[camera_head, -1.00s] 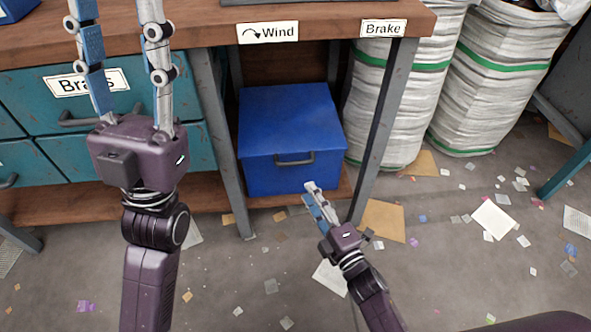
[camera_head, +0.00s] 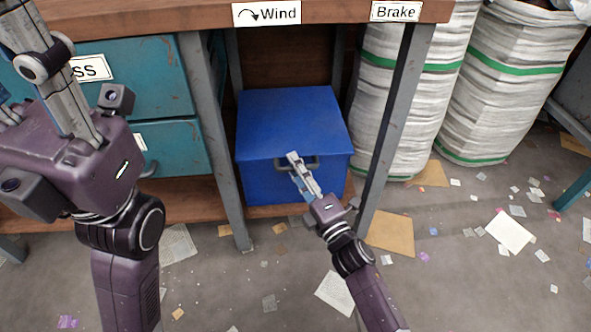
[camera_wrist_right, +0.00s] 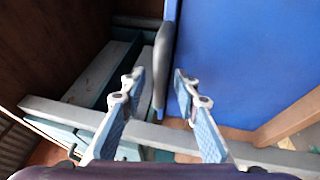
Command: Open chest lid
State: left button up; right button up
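The blue chest (camera_head: 290,122) stands on the low shelf under the workbench with its lid shut. Its dark handle (camera_head: 312,163) is on the front face. My right gripper (camera_head: 295,170) is in front of the chest, its fingertips at the handle's left part. In the right wrist view, the fingers of the right gripper (camera_wrist_right: 157,85) are apart, with the grey handle (camera_wrist_right: 160,70) between them and no clear grip on it. The chest (camera_wrist_right: 235,60) fills the right side there. My left gripper (camera_head: 28,85) is in the left foreground, fingers apart, tips cut off, away from the chest.
The workbench (camera_head: 200,14) overhangs the chest, with metal legs (camera_head: 395,120) on either side. Teal drawers (camera_head: 150,80) are at the left. White sacks (camera_head: 500,90) stand at the right. Paper scraps litter the floor.

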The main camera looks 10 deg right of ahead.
grip_shut()
dwell(0.3)
